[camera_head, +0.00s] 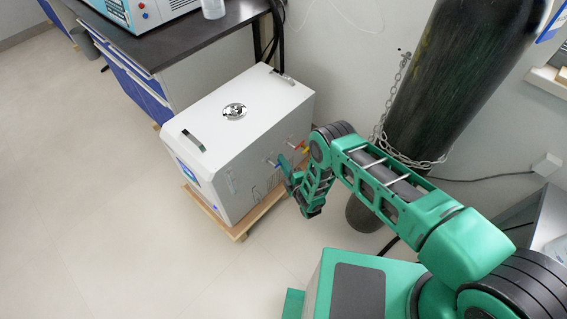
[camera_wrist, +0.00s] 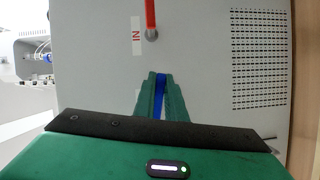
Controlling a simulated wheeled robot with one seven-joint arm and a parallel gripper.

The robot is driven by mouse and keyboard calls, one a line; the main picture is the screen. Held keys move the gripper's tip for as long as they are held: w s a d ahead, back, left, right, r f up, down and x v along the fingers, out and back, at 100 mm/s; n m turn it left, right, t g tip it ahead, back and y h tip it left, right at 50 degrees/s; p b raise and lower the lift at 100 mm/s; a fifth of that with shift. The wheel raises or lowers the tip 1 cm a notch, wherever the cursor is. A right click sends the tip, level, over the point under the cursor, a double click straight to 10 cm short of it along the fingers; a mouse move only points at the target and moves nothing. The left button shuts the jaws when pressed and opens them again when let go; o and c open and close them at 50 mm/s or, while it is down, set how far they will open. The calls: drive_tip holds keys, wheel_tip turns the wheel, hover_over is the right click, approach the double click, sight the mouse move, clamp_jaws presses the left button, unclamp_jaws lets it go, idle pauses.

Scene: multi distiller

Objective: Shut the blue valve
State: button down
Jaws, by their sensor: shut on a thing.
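The blue valve's handle (camera_wrist: 160,88) shows in the wrist view as a narrow blue strip between the two green fingers of my gripper (camera_wrist: 160,77). The fingers are shut on it, one on each side, and cover most of it. In the head view, my gripper (camera_head: 284,166) is at the side panel of the white machine (camera_head: 238,115). The blue handle cannot be made out clearly there. How far the valve is turned cannot be told.
A red valve handle (camera_wrist: 150,14) is beside the blue one, near an "IN" label (camera_wrist: 136,36). A vent grille (camera_wrist: 259,58) is on the panel. The machine stands on a wooden base (camera_head: 242,230). A dark chained gas cylinder (camera_head: 440,95) stands close to my arm. Floor at left is clear.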

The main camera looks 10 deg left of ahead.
drive_tip(key=shift+s+a+f+m+g, duration=0.2)
drive_tip(key=shift+f+m+g, duration=0.3)
drive_tip(key=shift+m, duration=0.5)
drive_tip(key=shift+s+a+f+m+g, duration=0.15)
drive_tip(key=shift+f+m+g, duration=0.3)
drive_tip(key=shift+m, duration=0.55)
drive_tip(key=shift+s+a+f+m+g+y, duration=0.2)
drive_tip(key=shift+s+m+g, duration=0.3)
drive_tip(key=shift+m+g, duration=0.55)
drive_tip(key=shift+s+a+f+m+g+y, duration=0.15)
drive_tip(key=shift+s+a+f+m+g, duration=0.3)
drive_tip(key=shift+m, duration=0.95)
drive_tip(key=shift+s+a+f+m+g+y, duration=0.15)
drive_tip(key=shift+s+m+g, duration=0.4)
drive_tip(key=shift+m+g, duration=0.55)
drive_tip(key=shift+m, duration=0.25)
drive_tip(key=c, duration=2)
unclamp_jaws()
drive_tip(key=shift+o, duration=1)
